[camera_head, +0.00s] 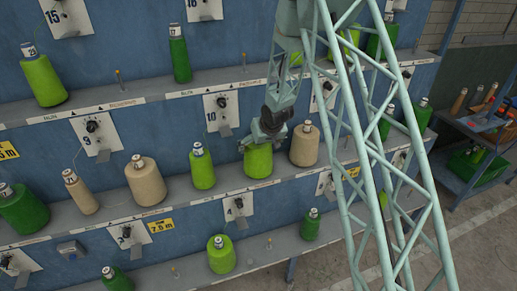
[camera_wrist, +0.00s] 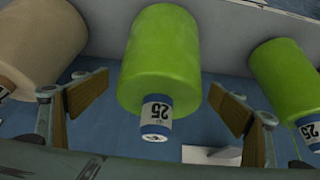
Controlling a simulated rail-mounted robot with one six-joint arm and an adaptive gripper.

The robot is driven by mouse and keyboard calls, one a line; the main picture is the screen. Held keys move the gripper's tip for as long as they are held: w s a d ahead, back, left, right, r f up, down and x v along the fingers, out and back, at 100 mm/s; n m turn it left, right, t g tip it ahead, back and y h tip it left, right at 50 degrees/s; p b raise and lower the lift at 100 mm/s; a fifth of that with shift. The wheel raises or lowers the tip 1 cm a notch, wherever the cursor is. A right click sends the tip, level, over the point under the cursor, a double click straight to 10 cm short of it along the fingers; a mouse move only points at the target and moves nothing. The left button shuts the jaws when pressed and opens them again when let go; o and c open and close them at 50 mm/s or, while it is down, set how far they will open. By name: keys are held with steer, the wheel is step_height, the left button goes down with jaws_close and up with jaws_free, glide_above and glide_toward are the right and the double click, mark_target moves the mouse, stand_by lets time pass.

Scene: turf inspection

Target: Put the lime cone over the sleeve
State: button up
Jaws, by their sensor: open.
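A lime cone (camera_head: 258,162) stands on the middle shelf, directly below my gripper (camera_head: 264,136). In the wrist view this lime cone (camera_wrist: 160,60) has a white and blue top marked 25. It lies between my two open wooden-faced fingers (camera_wrist: 158,102), with a narrow gap on each side. Other lime cones stand to its left (camera_head: 202,170), on the upper shelf (camera_head: 43,82) and on the lower shelf (camera_head: 221,256). Thin upright pins show on the upper shelf (camera_head: 119,80) and lower shelf (camera_head: 270,243). I cannot tell which thing is the sleeve.
A tan cone (camera_head: 304,146) stands close right of the lime cone. Another tan cone (camera_head: 145,182) and dark green cones (camera_head: 180,58) share the shelves. Numbered plates with knobs (camera_head: 221,110) are on the blue wall. A cart (camera_head: 480,140) stands at far right.

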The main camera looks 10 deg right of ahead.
steer(key=v, duration=0.9)
steer(key=shift+r, duration=0.2)
steer(key=shift+s, duration=0.1)
steer(key=shift+r, duration=0.15)
stand_by(0.6)
steer(key=s+d+r+m+g+h, duration=0.1)
steer(key=s+d+r, duration=0.1)
steer(key=s+r, duration=1)
steer(key=s+d+r+h, duration=0.1)
steer(key=s+d+r, duration=0.1)
steer(key=s+r, duration=1.1)
steer(key=s+a+r, duration=0.1)
steer(key=s+r, duration=0.2)
steer(key=s, duration=0.8)
steer(key=s+a+r+g, duration=0.1)
steer(key=s+a+r, duration=0.1)
steer(key=s, duration=1)
steer(key=s+a+r+y, duration=0.1)
steer(key=s+r, duration=0.3)
steer(key=s, duration=0.8)
steer(key=shift+a+r+g, duration=0.3)
steer(key=shift+a+g, duration=0.05)
steer(key=shift+g, duration=0.05)
